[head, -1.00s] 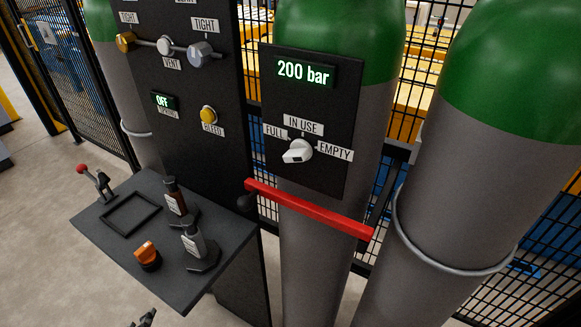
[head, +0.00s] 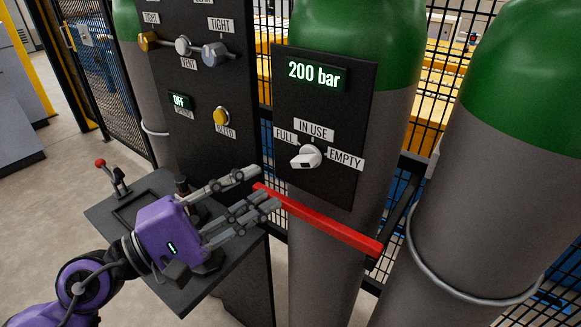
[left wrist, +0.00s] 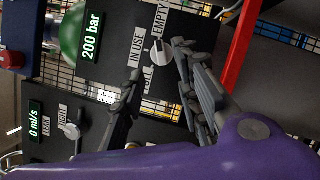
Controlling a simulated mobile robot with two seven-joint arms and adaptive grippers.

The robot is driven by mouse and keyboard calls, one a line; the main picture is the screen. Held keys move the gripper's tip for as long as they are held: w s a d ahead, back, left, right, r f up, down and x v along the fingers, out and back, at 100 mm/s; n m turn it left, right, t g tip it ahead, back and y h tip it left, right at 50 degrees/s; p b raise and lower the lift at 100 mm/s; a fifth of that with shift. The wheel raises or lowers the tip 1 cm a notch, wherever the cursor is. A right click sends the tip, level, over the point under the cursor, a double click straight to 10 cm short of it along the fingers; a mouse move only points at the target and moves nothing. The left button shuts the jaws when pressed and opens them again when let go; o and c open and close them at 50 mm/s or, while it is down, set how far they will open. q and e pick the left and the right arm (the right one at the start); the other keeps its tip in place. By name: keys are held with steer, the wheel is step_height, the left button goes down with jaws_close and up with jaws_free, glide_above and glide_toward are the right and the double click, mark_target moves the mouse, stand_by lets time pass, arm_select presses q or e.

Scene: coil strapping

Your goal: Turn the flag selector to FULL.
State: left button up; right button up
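The flag selector (head: 306,157) is a white knob with a raised grip on a dark panel (head: 345,120). The labels FULL (head: 285,135), IN USE (head: 314,129) and EMPTY (head: 345,159) surround it; I cannot tell surely which one it points at. My left gripper (head: 267,187) is open and empty, left of and below the selector, apart from it in the head view. In the left wrist view, the selector (left wrist: 160,53) shows between and beyond the open fingers (left wrist: 156,64), which partly cover the FULL label. My right gripper is not in view.
A red bar (head: 325,222) crosses below the selector, close to my left fingers. A display (head: 315,74) above reads 200 bar. Grey-green cylinders (head: 500,180) stand behind and right. A dark console (head: 105,210) with a red-knobbed lever (head: 100,163) is under my left arm.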

mark_target(298, 165)
arm_select(q)
steer(key=p+x, duration=0.3)
steer(key=x, duration=0.4)
steer(key=shift+r, duration=0.2)
steer(key=shift+w+d+f, duration=0.1)
steer(key=shift+d+f, duration=0.05)
steer(key=shift+d, duration=0.2)
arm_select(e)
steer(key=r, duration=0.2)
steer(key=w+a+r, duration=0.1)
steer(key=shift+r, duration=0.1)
arm_select(q)
steer(key=shift+c, duration=0.2)
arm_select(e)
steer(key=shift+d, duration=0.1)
arm_select(q)
jaws_close()
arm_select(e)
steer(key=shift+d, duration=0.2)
